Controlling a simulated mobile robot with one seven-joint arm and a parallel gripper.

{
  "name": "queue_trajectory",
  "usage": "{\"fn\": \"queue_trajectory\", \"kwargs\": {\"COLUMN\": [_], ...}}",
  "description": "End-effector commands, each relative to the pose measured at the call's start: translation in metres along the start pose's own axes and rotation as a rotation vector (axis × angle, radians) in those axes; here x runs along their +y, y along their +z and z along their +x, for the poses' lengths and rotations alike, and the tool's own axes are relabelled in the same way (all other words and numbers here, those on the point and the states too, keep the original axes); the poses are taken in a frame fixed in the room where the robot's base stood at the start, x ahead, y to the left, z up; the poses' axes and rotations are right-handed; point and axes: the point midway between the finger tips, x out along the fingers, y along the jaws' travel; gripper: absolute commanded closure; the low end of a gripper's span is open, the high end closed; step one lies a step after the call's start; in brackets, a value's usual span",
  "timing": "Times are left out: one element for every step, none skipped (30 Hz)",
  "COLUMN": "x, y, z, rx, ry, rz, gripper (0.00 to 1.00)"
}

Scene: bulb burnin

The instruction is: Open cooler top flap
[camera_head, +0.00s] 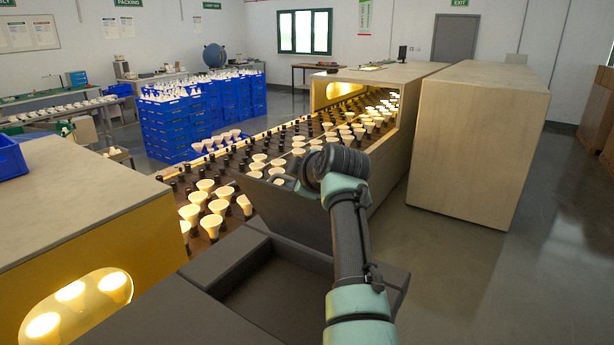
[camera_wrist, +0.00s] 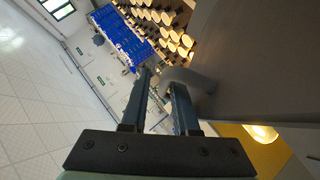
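A dark grey-brown panel (camera_wrist: 255,60) fills the right of the wrist view, with a curved grey handle (camera_wrist: 200,80) on it. I cannot tell for sure whether this panel is the cooler's top flap. In the head view, a dark grey panel (camera_head: 295,212) lies along the near side of the bulb conveyor. My gripper (camera_wrist: 160,78) has its two fingers apart, with the handle's bend at their tips, partly hidden by the right finger. I cannot tell whether they touch. In the head view my gripper (camera_head: 290,181) is mostly hidden behind my wrist, by the panel.
The conveyor carries many lit bulbs (camera_head: 220,206) between a yellow-sided cabinet (camera_head: 110,235) at left and a beige tunnel (camera_head: 400,150) behind. A large beige box (camera_head: 470,150) stands at right. Blue crates (camera_head: 195,120) are stacked beyond. Floor is clear at right.

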Motion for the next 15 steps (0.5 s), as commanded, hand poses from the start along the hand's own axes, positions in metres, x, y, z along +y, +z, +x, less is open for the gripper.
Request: {"fn": "queue_trajectory", "kwargs": {"x": [0.001,0.001,0.001,0.001,0.001,0.0,0.0,0.0,0.001,0.001,0.001,0.0,0.0,0.001,0.001], "y": [0.001,0.001,0.002,0.002,0.001,0.001,0.002,0.002,0.002,0.002,0.002,0.002,0.002,0.002,0.002], "z": [-0.004,-0.006,-0.009,-0.012,-0.015,-0.019,-0.022,-0.027,-0.032,-0.036,-0.04,-0.045,-0.049,-0.054,-0.061], "rx": [0.001,0.001,0.0,0.0,0.0,0.0,0.0,0.0,0.001,0.001,0.001,0.001,0.0,0.0,0.0], "ry": [0.006,0.006,0.007,0.007,0.007,0.007,0.007,0.008,0.009,0.009,0.009,0.009,0.008,0.01,0.009], "rz": [-0.001,-0.001,-0.002,-0.002,-0.002,-0.002,-0.002,-0.001,-0.001,-0.002,-0.002,-0.001,-0.001,-0.002,-0.002], "gripper": [0.73,0.73,0.73,0.73,0.73,0.73,0.73,0.73,0.73,0.73,0.73,0.73,0.73,0.73,0.73]}}
